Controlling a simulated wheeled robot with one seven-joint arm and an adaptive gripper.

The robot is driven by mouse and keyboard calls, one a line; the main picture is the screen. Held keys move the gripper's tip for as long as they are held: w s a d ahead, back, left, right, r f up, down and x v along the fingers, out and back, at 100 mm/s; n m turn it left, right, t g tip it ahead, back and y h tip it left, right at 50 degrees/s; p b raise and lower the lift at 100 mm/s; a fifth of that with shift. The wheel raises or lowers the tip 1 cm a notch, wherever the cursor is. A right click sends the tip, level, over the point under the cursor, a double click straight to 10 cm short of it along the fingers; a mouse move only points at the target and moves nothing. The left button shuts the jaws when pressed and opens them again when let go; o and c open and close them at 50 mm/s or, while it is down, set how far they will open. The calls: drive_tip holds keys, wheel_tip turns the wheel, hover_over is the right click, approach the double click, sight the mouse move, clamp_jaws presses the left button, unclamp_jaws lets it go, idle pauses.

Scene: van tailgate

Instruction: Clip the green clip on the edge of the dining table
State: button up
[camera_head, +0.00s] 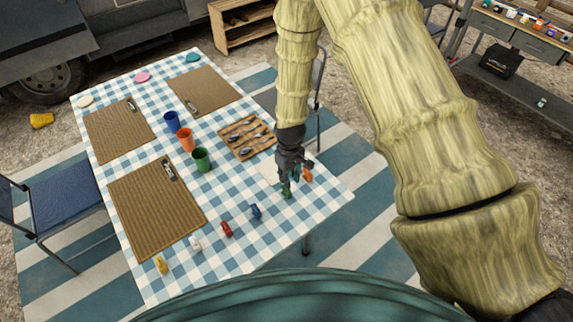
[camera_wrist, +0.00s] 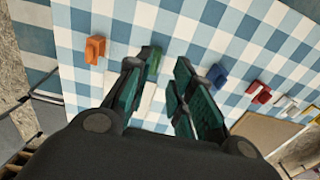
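The green clip (camera_head: 287,193) stands on the checked tablecloth of the dining table (camera_head: 325,190), near the table's right corner in the head view. My gripper (camera_head: 291,182) is right over it, pointing down. In the wrist view the green clip (camera_wrist: 154,63) shows at the tips of my gripper (camera_wrist: 165,70), beside the left finger, which hides part of it. The two teal fingers are apart, with a gap between them. They are not closed on the clip. Whether a finger touches the clip I cannot tell.
An orange clip (camera_head: 307,174) and a blue clip (camera_head: 255,212) stand on either side. Red (camera_head: 226,229), white (camera_head: 195,244) and yellow (camera_head: 161,264) clips follow toward the near edge. A cutlery tray (camera_head: 262,146) and cups (camera_head: 201,159) stand farther in. A chair (camera_head: 60,205) is at left.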

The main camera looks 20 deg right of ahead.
sight(286, 190)
drive_tip(key=shift+w+a+f+b, duration=0.1)
drive_tip(key=shift+w+f+b, duration=0.35)
drive_tip(key=shift+f+b, duration=0.7)
drive_tip(key=shift+w+a+f+b, duration=0.1)
drive_tip(key=shift+w+f+b, duration=0.5)
drive_tip(key=shift+f, duration=0.9)
drive_tip(key=shift+w+f+b, duration=0.25)
drive_tip(key=shift+f+b, duration=0.85)
drive_tip(key=shift+f, duration=0.25)
clamp_jaws()
drive_tip(key=shift+r, duration=0.15)
drive_tip(key=shift+r+p, duration=1.45)
drive_tip(key=shift+r, duration=0.95)
drive_tip(key=shift+s+f, duration=0.1)
